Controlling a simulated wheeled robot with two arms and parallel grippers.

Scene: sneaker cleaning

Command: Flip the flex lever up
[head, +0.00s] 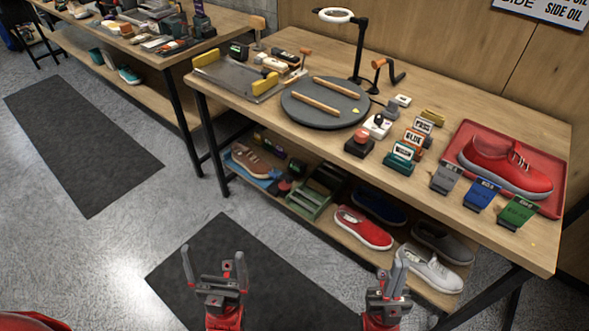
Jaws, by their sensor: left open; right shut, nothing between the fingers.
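I cannot tell for sure which part is the flex lever. A dark crank-like lever with an orange knob (388,72) stands at the back of the workbench, right of the lamp post. A small white box with a black knob (377,126) and a dark box with a red button (359,142) sit right of the round grey turntable (318,106). My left gripper (213,252) is open and empty, low in front of the bench over the floor mat. My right gripper (394,268) is shut and empty, in front of the lower shelf. Both are apart from the controls.
A second bench stands at the back left.

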